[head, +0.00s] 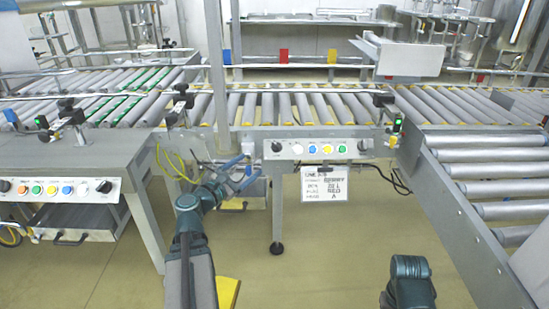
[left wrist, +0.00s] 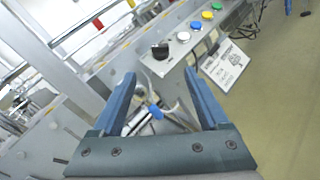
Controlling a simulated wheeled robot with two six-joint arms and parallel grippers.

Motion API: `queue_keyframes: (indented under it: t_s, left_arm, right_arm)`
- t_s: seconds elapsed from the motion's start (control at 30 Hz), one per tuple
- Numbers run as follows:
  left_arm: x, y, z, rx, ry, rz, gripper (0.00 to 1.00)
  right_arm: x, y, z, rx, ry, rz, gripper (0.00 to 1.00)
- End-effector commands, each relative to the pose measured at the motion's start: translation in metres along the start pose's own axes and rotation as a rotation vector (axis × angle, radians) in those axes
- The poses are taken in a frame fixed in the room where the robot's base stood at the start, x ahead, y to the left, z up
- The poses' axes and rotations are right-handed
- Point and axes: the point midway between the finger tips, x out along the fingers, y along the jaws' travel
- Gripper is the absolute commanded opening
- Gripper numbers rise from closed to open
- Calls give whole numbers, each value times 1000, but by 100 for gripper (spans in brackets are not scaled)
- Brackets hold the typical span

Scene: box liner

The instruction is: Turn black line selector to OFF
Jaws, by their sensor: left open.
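The black selector knob (head: 277,147) sits at the left end of the middle control panel (head: 300,150) in the head view. In the left wrist view the same black selector (left wrist: 160,50) is ahead of and slightly above the fingertips, beside a white button. My left gripper (head: 243,171) is open and empty, to the left of the knob and a little below it. Its two blue fingers (left wrist: 160,82) are spread wide in the left wrist view and apart from the knob. The knob's exact pointer setting is too small to read. My right gripper is out of the picture.
Yellow, blue and green buttons (head: 312,149) line the panel. A white sign (head: 324,184) hangs below it. Another panel with black knobs (head: 103,186) is at the left. Roller conveyors (head: 300,108) run behind. Cables hang under the frame.

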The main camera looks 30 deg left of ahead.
Motion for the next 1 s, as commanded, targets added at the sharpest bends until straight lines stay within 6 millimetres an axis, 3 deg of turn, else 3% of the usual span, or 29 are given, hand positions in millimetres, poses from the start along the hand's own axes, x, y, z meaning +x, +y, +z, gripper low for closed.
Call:
queue_keyframes:
  t_s: [0.27, 0.7, 1.0]
  left_arm:
    - [16, 1, 0, -1, -2, -2, 78]
    - [103, 1, 0, 1, -1, -3, 78]
    - [134, 0, 0, 1, -1, -2, 78]
  right_arm:
    - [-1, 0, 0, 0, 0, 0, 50]
    - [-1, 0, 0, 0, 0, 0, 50]
    - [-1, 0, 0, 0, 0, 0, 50]
